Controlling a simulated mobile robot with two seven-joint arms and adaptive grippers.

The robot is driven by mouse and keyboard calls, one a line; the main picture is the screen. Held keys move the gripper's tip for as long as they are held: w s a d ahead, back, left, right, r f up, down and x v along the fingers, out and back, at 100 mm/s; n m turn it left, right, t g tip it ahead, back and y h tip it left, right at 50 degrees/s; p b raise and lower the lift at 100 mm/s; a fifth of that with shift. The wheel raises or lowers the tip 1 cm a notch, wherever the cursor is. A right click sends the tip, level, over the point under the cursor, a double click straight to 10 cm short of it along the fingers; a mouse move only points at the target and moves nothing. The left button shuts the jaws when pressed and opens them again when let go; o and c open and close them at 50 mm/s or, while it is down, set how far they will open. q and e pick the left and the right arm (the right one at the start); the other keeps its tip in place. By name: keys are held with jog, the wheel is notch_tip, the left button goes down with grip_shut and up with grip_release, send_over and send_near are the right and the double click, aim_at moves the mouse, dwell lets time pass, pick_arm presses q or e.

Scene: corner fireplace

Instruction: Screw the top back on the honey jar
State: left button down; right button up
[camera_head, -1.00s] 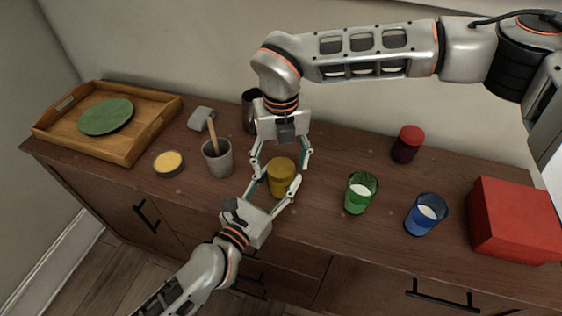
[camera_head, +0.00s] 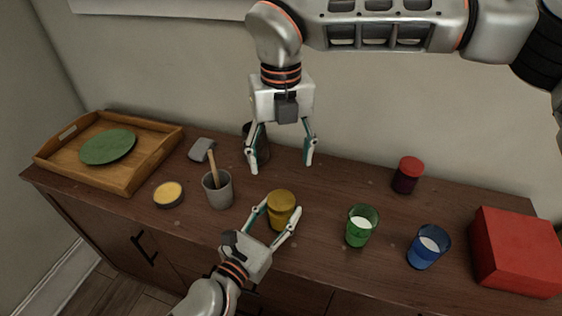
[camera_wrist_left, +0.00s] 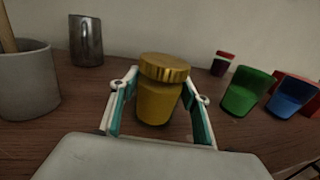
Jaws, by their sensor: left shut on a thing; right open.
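The honey jar (camera_head: 279,217) stands upright on the wooden counter, amber-yellow. Its gold ribbed top (camera_head: 282,198) sits on its mouth; the top also shows in the left wrist view (camera_wrist_left: 164,67), above the jar body (camera_wrist_left: 157,103). I cannot tell how tightly it is screwed on. My left gripper (camera_head: 281,211) is shut on the jar, one finger on each side of its body below the top. My right gripper (camera_head: 281,167) is open and empty, pointing down, raised behind and above the jar and clear of the top.
A grey cup (camera_head: 217,196) with a wooden stick and a round yellow-topped tin (camera_head: 168,195) stand left. A dark metal cup (camera_head: 263,145) stands behind. A green glass (camera_head: 362,229), blue glass (camera_head: 427,250), red-lidded jar (camera_head: 407,178) and red box (camera_head: 517,251) stand right.

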pick_arm(q)
jog(key=c, duration=1)
grip_release()
jog(key=v, duration=1.1)
jog(key=shift+s+a, duration=0.2)
jog(key=shift+s, duration=0.1)
jog(key=shift+s+a, duration=0.1)
jog(key=shift+s, duration=0.05)
jog(key=shift+f, duration=0.1)
